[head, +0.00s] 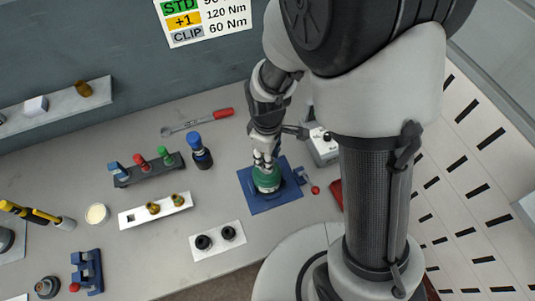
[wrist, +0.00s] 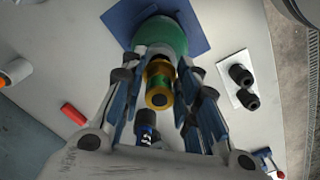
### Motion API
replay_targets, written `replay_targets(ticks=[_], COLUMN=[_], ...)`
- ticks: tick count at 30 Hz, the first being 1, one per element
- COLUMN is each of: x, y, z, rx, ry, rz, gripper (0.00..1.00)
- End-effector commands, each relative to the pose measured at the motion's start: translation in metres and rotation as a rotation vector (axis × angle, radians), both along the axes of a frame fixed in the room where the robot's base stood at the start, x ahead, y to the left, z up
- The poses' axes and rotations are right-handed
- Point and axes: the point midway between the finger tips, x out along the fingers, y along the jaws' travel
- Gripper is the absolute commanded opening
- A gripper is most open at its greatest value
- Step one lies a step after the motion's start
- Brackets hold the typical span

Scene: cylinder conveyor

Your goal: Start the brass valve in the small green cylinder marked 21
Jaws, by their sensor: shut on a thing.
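The small green cylinder (head: 267,182) stands on a blue plate (head: 263,205) on the bench. Its green shoulder (wrist: 166,33) also shows at the top of the wrist view. No number can be read on it. My gripper (head: 263,160) is right above the cylinder, pointing down. In the wrist view, its fingers are shut on a brass valve (wrist: 158,84), which lies in line with the cylinder's top. Whether the valve's lower end touches or sits in the neck is hidden.
A white holder (head: 160,210) with two brass fittings, a white plate with two black pieces (head: 220,239), and a rack of coloured tools (head: 147,169) stand left of the cylinder. A red-handled wrench (head: 198,122) lies behind. A red-knobbed lever (head: 314,189) sits close right of the cylinder.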

Motion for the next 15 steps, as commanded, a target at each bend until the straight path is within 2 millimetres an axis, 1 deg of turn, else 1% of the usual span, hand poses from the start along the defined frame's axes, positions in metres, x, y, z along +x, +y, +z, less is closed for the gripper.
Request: replay_targets(ticks=[15], x=[0.000], y=[0.000], z=[-0.014], rx=[0.000], ry=[0.000], rz=[0.000], gripper=[0.00])
